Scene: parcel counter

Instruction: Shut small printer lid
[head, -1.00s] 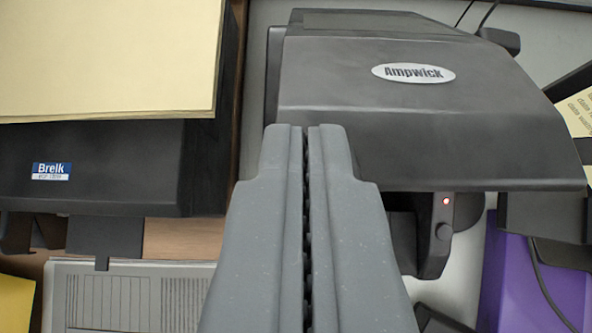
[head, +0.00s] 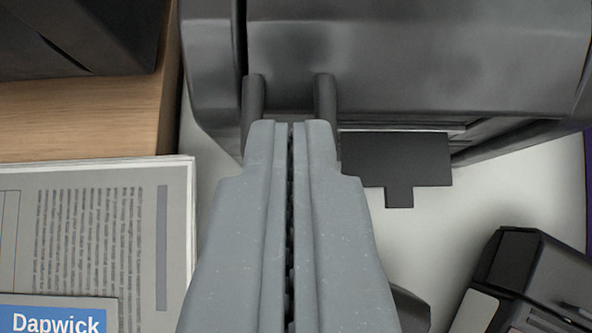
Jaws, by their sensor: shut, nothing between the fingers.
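A dark grey printer-like machine (head: 420,65) fills the upper middle and right of the head view, cut off by the top edge. Its front has a broad smooth panel, a dark slot below it and a black tab (head: 397,165) sticking out. Two short dark prongs stand side by side at its lower left. My gripper (head: 290,124) is shut and empty, its tips overlapping the lower ends of the prongs in the picture. I cannot tell if they touch. How far the lid stands open cannot be told.
Printed papers (head: 110,230) lie at lower left, with a blue Dapwick label (head: 55,318). A wooden edge (head: 90,115) and a black box (head: 75,35) are at upper left. A small black device (head: 530,280) stands at lower right.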

